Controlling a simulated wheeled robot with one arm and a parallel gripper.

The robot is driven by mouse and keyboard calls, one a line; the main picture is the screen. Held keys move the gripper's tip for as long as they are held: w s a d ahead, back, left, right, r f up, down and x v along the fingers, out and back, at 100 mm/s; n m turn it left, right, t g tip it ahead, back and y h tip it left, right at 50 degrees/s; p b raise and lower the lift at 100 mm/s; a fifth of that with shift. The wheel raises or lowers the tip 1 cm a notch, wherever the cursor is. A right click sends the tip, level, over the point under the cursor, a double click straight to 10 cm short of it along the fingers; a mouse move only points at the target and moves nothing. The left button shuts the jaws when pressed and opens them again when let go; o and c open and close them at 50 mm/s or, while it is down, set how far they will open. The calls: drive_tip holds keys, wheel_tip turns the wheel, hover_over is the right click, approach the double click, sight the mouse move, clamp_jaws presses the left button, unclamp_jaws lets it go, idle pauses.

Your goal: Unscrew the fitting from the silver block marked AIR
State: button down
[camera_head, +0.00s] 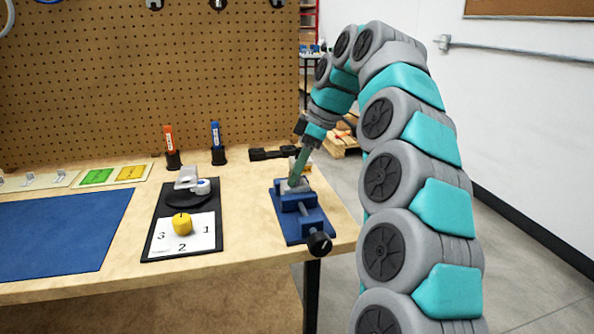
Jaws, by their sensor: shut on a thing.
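A silver block (287,187) is held in a blue bench vise (298,203) near the right end of the workbench. Its AIR marking is too small to read. My gripper (294,181) reaches down from the upper right, tilted, with its fingertips at the top of the block. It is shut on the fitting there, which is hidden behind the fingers. I cannot tell whether the fitting is still seated in the block.
Left of the vise is a black board with a yellow knob (182,224) and numbers. Behind stand an orange marker (169,140) and a blue marker (215,137) in holders. A blue mat (60,235) lies far left. Pegboard closes the back.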

unclamp_jaws()
idle(0.7)
